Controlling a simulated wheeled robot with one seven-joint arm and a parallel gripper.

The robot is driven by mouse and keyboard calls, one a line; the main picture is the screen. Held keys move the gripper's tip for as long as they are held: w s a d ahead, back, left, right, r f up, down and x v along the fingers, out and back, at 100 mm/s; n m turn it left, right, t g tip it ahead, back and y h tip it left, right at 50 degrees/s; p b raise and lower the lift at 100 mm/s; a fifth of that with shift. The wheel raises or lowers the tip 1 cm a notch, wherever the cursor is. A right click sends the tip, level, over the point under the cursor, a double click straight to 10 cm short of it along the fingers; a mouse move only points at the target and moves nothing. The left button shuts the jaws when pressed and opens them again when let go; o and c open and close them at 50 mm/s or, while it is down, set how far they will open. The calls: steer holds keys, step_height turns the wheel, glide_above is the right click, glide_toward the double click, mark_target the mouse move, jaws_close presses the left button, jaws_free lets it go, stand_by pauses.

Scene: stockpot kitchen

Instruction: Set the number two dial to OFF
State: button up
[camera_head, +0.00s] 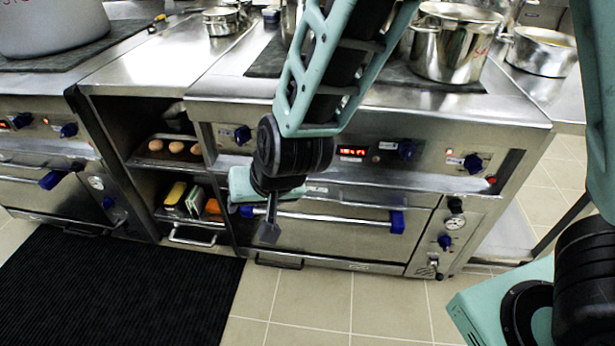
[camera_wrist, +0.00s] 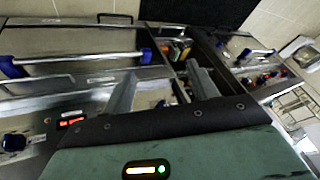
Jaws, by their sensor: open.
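Blue dials sit on the steel stove fronts. On the middle range, one dial (camera_head: 242,135) is at the left end of the panel, another (camera_head: 407,150) is right of the red display, and a third (camera_head: 473,163) is at the far right. Their numbers and pointer settings are too small to read. My gripper (camera_head: 270,228) hangs in front of the oven door, below the panel and apart from the dials. In the wrist view its two fingers (camera_wrist: 161,88) are spread, with nothing held. A blue dial (camera_wrist: 14,142) shows there at the left edge.
The oven handle (camera_head: 325,217) runs behind my gripper. An open shelf bay to the left holds a tray (camera_head: 170,163) with round brown items. Pots, including a large stockpot (camera_head: 452,45), stand on top. A black mat (camera_head: 130,290) lies on the tiled floor.

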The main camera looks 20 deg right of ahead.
steer(key=w+d+f+m+t+h+b, duration=0.25)
steer(key=w+f+t+h+b, duration=0.2)
steer(key=f, duration=0.25)
steer(key=w+d+f+m+t+h+b, duration=0.1)
steer(key=w+d+f+t+h+b, duration=0.3)
steer(key=f, duration=0.4)
steer(key=w+d+f+m+t+h+b, duration=0.2)
steer(key=w+d+f+t+b, duration=0.2)
steer(key=f+b, duration=0.25)
steer(key=w+d+r+t+b, duration=0.1)
steer(key=w+d+r, duration=0.1)
steer(key=w, duration=0.2)
steer(key=w+d+r+t+h+b, duration=0.1)
steer(key=w+d+r, duration=0.1)
steer(key=w, duration=0.3)
steer(key=w+d+r+t+h+b, duration=0.1)
steer(key=w+d+r, duration=0.2)
steer(key=w, duration=0.1)
steer(key=shift+w+b, duration=0.15)
steer(key=shift+b, duration=0.2)
steer(key=shift+n, duration=0.25)
steer(key=c, duration=1)
